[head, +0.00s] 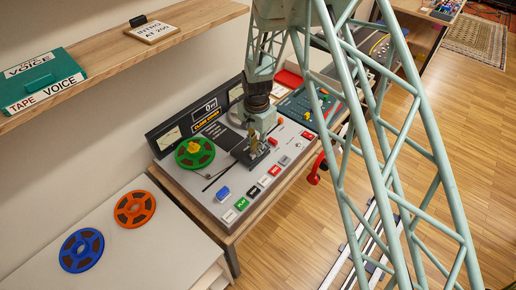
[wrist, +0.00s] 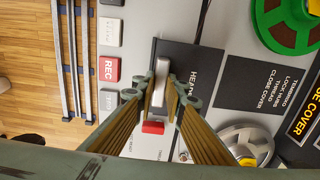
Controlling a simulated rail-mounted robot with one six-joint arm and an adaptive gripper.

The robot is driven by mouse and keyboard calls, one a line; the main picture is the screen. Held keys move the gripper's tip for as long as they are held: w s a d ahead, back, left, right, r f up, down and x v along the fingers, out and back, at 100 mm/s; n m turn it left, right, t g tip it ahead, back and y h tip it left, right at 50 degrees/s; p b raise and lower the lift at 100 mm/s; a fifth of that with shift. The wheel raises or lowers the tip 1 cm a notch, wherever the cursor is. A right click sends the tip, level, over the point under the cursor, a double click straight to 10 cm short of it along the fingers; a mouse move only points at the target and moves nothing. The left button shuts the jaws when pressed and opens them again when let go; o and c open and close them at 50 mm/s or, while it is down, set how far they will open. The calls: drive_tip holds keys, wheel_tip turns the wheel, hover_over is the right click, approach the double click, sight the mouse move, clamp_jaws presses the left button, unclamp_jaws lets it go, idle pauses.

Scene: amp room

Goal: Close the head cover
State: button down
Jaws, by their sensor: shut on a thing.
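The head cover is a dark plate on the tape machine's grey deck, lettered "HEA…" in the wrist view (wrist: 198,70). In the head view the dark head cover (head: 240,154) lies under my gripper (head: 255,143), largely hidden by it. In the wrist view my gripper (wrist: 165,98) has its brass-coloured fingers closed around a pale grey bar (wrist: 162,78) at the cover's edge, which looks like its handle. A small red piece (wrist: 153,127) shows between the fingers. How far the cover is tilted I cannot tell.
A green reel (head: 194,153) sits left of the cover on the machine. Coloured buttons, including a red REC key (wrist: 111,69), line its front. A wooden shelf (head: 110,62) with a green tape box (head: 42,80) overhangs at left. Orange (head: 134,209) and blue reels (head: 81,250) lie on a white surface.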

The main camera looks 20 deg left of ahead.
drive_tip(key=c, duration=2.6)
unclamp_jaws()
drive_tip(key=shift+d, duration=0.3)
drive_tip(key=shift+c, duration=0.2)
drive_tip(key=shift+a+r, duration=0.1)
drive_tip(key=shift+r, duration=0.65)
wheel_tip(320, 180, up, 10)
drive_tip(key=shift+r, duration=0.25)
